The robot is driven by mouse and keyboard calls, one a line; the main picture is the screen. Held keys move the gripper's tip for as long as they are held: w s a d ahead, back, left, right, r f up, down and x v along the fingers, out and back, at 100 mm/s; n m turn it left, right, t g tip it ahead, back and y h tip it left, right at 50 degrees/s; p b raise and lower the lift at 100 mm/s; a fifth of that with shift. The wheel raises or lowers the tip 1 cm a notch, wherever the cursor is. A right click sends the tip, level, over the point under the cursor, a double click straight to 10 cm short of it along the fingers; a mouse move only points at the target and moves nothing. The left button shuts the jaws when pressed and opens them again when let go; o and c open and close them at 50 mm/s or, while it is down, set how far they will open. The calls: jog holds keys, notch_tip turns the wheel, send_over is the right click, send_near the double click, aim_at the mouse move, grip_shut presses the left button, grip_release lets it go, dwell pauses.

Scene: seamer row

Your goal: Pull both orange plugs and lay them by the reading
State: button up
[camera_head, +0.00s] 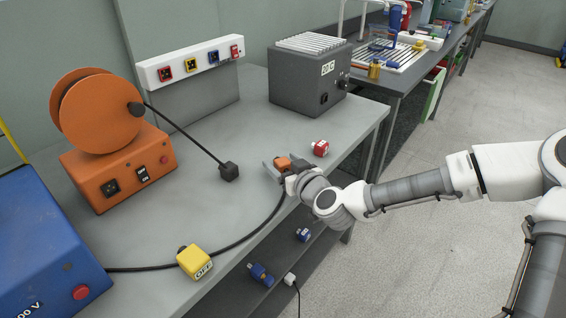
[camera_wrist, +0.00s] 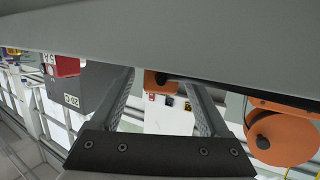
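One small orange plug (camera_head: 282,163) is on the grey bench near its front edge. My gripper (camera_head: 284,168) is around it, with a finger on either side. In the wrist view the orange plug (camera_wrist: 158,82) shows between the spread fingertips (camera_wrist: 158,78), and I see no firm grip. I cannot make out a second orange plug. A grey box (camera_head: 303,85) at the back of the bench has a label that seems to read 20 C; the label also shows in the wrist view (camera_wrist: 71,101). A blue box (camera_head: 45,245) at front left has a partly cut-off label ending in "00 V".
An orange machine with a reel (camera_head: 100,110) stands left; its cord ends in a black plug (camera_head: 229,172). A red plug (camera_head: 320,148) and a yellow block marked OFF (camera_head: 195,262) lie on the bench. A socket strip (camera_head: 190,65) is behind. Blue plugs (camera_head: 260,273) are on the lower shelf.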

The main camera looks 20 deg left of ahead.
jog(key=p+v, duration=0.1)
jog(key=v, duration=0.2)
jog(key=p+v, duration=0.1)
jog(key=v, duration=0.2)
jog(key=p+v, duration=0.1)
jog(key=v, duration=0.2)
jog(key=shift+s+r, duration=0.1)
jog(key=shift+r, duration=0.2)
jog(key=p+v, duration=0.8)
jog(key=p, duration=0.9)
jog(key=shift+s+f+p, duration=0.15)
jog(key=shift+f+p, duration=0.1)
jog(key=shift+p, duration=0.15)
